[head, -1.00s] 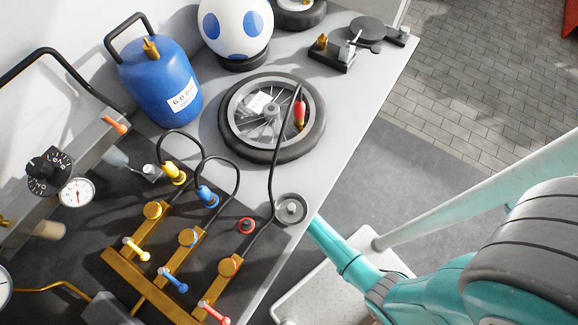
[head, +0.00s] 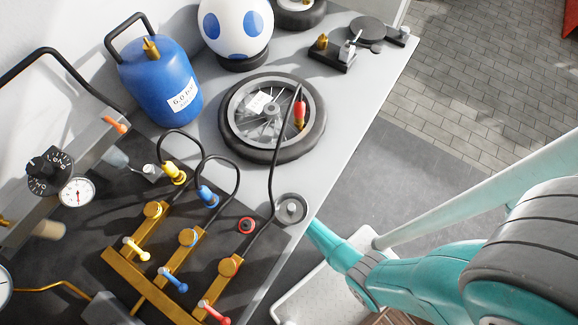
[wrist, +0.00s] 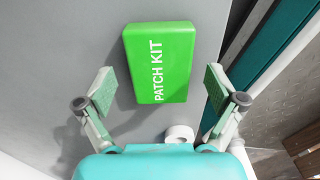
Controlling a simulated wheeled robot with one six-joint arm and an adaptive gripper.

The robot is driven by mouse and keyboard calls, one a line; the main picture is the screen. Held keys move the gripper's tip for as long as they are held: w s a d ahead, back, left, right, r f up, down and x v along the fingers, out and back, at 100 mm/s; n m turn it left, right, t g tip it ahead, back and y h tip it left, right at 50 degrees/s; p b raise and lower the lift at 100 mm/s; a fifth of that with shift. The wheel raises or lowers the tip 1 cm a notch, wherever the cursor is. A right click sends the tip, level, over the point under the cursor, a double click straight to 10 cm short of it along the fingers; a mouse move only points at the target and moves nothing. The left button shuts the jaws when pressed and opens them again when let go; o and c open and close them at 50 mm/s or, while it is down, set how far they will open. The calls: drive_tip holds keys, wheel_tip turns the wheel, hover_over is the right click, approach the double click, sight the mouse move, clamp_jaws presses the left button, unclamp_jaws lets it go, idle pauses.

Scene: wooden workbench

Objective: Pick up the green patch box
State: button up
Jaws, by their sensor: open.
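The green patch box (wrist: 160,62), lettered "PATCH KIT", lies on the grey bench top in the wrist view. My gripper (wrist: 160,90) is open, with one finger to the left of the box's near end and one to the right. The box is between and beyond the fingertips, and I see no contact. In the head view the box and my fingers are out of sight; only my teal arm shows at the lower right.
A small white roll (wrist: 180,134) stands on the bench close to the box's near end. The bench edge (wrist: 222,50) runs just right of the box. In the head view, a wheel (head: 272,118), a blue tank (head: 160,80) and a brass valve manifold (head: 185,260) occupy the bench.

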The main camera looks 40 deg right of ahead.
drive_tip(key=shift+f, duration=0.35)
drive_tip(key=c, duration=1.2)
drive_tip(key=shift+r, duration=0.15)
drive_tip(key=shift+c, duration=0.2)
